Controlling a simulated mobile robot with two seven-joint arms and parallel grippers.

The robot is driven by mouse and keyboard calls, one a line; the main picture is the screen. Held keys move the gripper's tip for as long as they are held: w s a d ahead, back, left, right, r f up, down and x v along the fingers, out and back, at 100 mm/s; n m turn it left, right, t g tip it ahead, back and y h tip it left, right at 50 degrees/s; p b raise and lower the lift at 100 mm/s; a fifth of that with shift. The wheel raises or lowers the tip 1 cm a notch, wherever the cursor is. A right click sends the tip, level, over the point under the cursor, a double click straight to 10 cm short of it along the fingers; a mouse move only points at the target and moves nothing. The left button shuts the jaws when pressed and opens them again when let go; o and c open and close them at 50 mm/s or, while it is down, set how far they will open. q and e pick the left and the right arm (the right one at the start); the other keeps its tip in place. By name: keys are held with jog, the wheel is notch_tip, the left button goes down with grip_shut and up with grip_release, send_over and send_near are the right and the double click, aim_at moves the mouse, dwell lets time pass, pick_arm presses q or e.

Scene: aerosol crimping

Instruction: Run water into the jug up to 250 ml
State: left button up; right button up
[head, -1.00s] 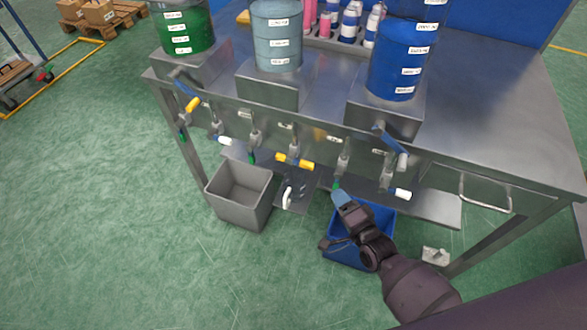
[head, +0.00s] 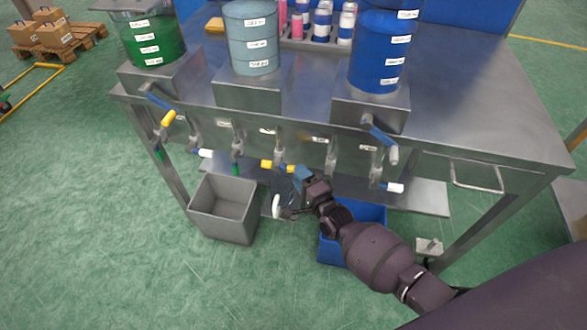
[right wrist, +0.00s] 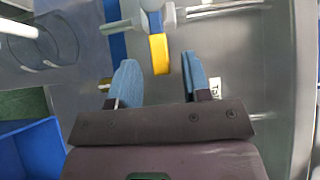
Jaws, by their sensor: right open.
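The clear jug with a white handle (head: 277,205) stands on the low shelf under the bench, largely hidden by my right gripper in the head view. In the right wrist view the jug (right wrist: 62,45) is at the upper left; its water level cannot be read. Above it is a tap with a yellow lever (head: 268,163). My right gripper (head: 301,178) is open, just in front of this tap. In the right wrist view the yellow lever (right wrist: 160,54) lies ahead of the gap between the blue fingertips (right wrist: 158,76). My left gripper is out of view.
More taps with white and green handles line the bench front. A grey bin (head: 222,226) stands left of the jug, and a blue bin (head: 333,250) is below my right arm. Green, grey and blue drums stand on the steel bench (head: 465,100). Floor at the left front is clear.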

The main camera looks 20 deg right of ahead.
jog(key=shift+w+a, duration=0.2)
jog(key=shift+w, duration=0.65)
jog(key=shift+w+a, duration=0.15)
jog(key=shift+w, duration=0.7)
grip_shut()
